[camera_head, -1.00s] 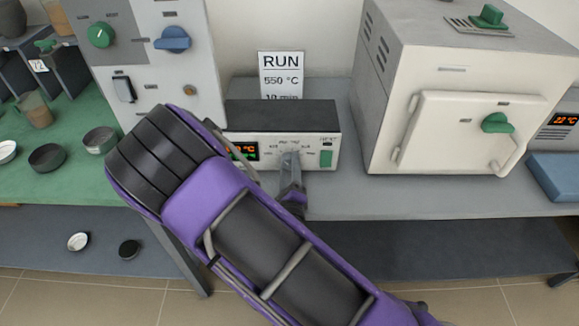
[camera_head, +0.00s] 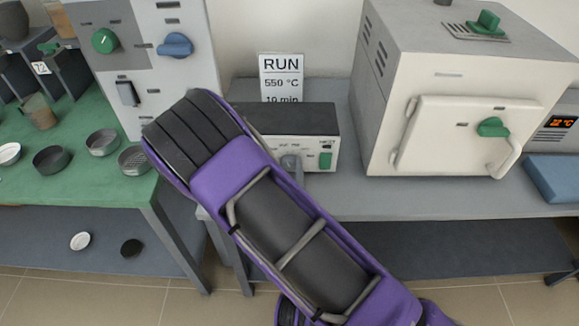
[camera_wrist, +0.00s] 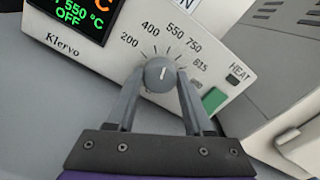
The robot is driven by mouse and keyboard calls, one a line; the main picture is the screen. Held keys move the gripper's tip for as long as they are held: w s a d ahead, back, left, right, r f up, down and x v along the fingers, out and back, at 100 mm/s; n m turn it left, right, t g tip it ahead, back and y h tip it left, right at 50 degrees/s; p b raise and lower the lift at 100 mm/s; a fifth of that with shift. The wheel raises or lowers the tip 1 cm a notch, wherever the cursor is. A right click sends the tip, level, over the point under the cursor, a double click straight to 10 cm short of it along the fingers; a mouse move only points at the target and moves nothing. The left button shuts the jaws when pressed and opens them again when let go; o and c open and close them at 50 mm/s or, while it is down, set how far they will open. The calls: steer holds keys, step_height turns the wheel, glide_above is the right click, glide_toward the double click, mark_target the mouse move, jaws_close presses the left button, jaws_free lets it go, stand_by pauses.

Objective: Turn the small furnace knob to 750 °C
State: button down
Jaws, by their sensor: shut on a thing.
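The small furnace control box (camera_head: 303,121) has a dark top and a pale front and stands on the grey bench. In the wrist view, its round grey knob (camera_wrist: 153,74) sits below a dial marked 200, 400, 550, 750 and higher. The knob's white line points up and slightly right, roughly toward 550. My gripper (camera_wrist: 160,80) is shut on the knob, one finger on each side. The display (camera_wrist: 76,14) reads 550 °C and OFF, its upper part cut off. In the head view my arm hides the display and most of the gripper.
A sign (camera_head: 281,77) behind the box reads RUN, 550 °C, 10 min. A large white furnace (camera_head: 455,110) stands to the right, and a tall grey unit with a green knob (camera_head: 105,40) to the left. A green switch (camera_wrist: 214,98) is right of the knob.

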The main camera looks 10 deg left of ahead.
steer(key=m, duration=0.6)
steer(key=shift+m, duration=0.3)
stand_by(0.4)
steer(key=shift+c, duration=1.5)
jaws_free()
steer(key=shift+s, duration=0.1)
